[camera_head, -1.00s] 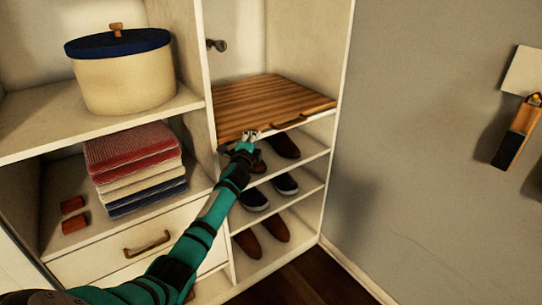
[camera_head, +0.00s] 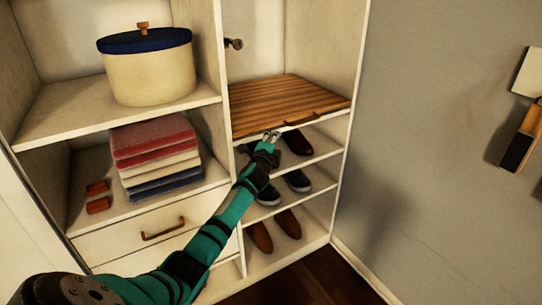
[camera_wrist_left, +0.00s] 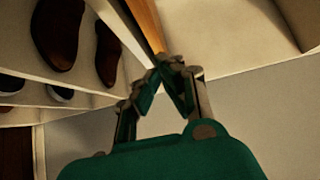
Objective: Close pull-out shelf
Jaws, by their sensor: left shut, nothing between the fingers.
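The wooden pull-out shelf (camera_head: 285,100) sits in the right column of the white wardrobe, above the shoe shelves. A dark handle (camera_head: 303,119) is on its front edge. My left gripper (camera_head: 271,134) is shut and empty at the front edge of the shelf, left of the handle. In the left wrist view the shut fingertips (camera_wrist_left: 165,62) are close to the wooden edge (camera_wrist_left: 146,25); whether they touch it I cannot tell. My right gripper is not in view.
Several shoes (camera_head: 298,181) stand on the shelves below. To the left are a round box with a blue lid (camera_head: 147,70), folded towels (camera_head: 155,158) and a drawer with a handle (camera_head: 162,229). A grey wall (camera_head: 435,140) bounds the right side.

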